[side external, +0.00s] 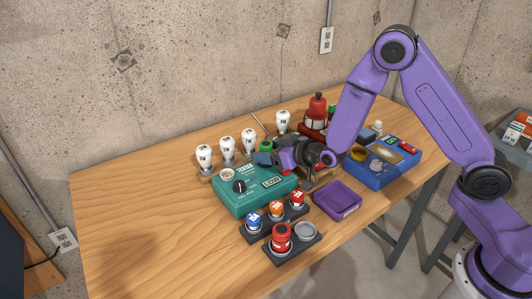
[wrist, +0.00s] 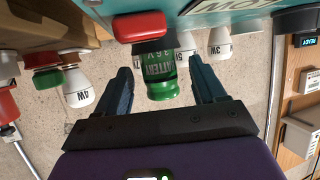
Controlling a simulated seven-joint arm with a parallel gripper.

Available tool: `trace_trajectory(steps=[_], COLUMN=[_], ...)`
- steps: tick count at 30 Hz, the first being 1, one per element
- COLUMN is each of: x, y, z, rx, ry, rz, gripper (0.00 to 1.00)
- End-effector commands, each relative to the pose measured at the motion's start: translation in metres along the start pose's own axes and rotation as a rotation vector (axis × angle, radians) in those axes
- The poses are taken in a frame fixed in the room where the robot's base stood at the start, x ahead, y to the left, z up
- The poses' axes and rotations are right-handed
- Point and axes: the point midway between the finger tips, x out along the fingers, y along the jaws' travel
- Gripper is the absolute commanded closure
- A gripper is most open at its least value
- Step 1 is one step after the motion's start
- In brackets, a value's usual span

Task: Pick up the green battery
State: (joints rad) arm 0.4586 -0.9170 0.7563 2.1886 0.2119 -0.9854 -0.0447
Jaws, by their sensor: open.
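The green battery (wrist: 162,80) shows in the wrist view between the two fingers of my gripper (wrist: 160,66), with a visible gap to each finger. Its label reads partly as battery, 3.6 V. In the side view a small green part of the battery (side external: 265,145) shows just behind my gripper (side external: 262,158), which hides the rest. I cannot tell what the battery rests on.
White bulbs (side external: 227,146) stand in a row behind the tester. Blue, orange and red batteries (side external: 276,209) sit in a dark holder in front. A red battery (side external: 281,238) stands in another holder. A purple tray (side external: 338,201) is empty. A blue box (side external: 383,165) stands right. The table's left is clear.

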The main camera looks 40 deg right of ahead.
Motion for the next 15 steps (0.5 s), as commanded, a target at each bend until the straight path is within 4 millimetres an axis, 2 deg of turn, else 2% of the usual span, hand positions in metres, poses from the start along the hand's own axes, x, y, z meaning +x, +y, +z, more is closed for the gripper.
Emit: trace_trajectory(steps=[6, 14, 15], x=[0.017, 0.018, 0.018], y=[0.000, 0.000, 0.000], z=[0.000, 0.000, 0.000], rx=[0.000, 0.000, 0.000], ry=[0.000, 0.000, 0.000], rz=[0.001, 0.000, 0.000], gripper=[0.30, 0.30, 0.43])
